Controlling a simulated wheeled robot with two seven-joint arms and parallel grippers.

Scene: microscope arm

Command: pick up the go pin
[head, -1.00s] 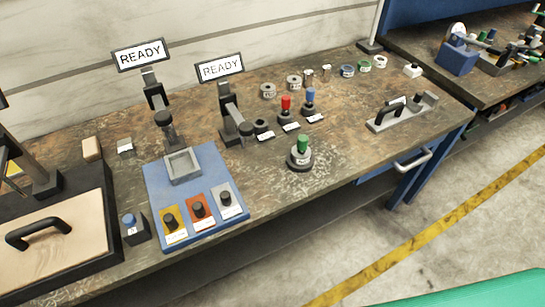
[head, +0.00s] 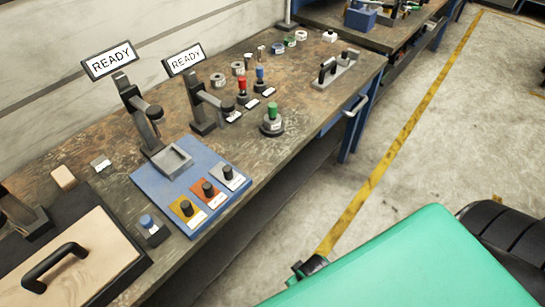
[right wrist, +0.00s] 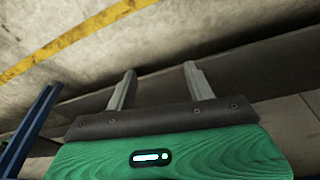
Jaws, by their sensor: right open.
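A pin with a green handle (head: 272,110) stands upright in a round dark base on the workbench near its front edge, in the head view. A red-handled pin (head: 242,84) and a blue-handled pin (head: 260,74) stand behind it, with small white labels in front. The label writing is too small to read, so I cannot confirm which is the go pin. My right gripper (right wrist: 158,72) is open and empty in the right wrist view, with floor and dark surfaces beyond its fingers and no pin between them. My left gripper is not in view.
A blue plate (head: 146,186) with several dark knobs and a grey square tray lies left of the pins. Two stands with READY signs (head: 110,60) rise behind it. A grey block with a black handle (head: 327,72) is to the right.

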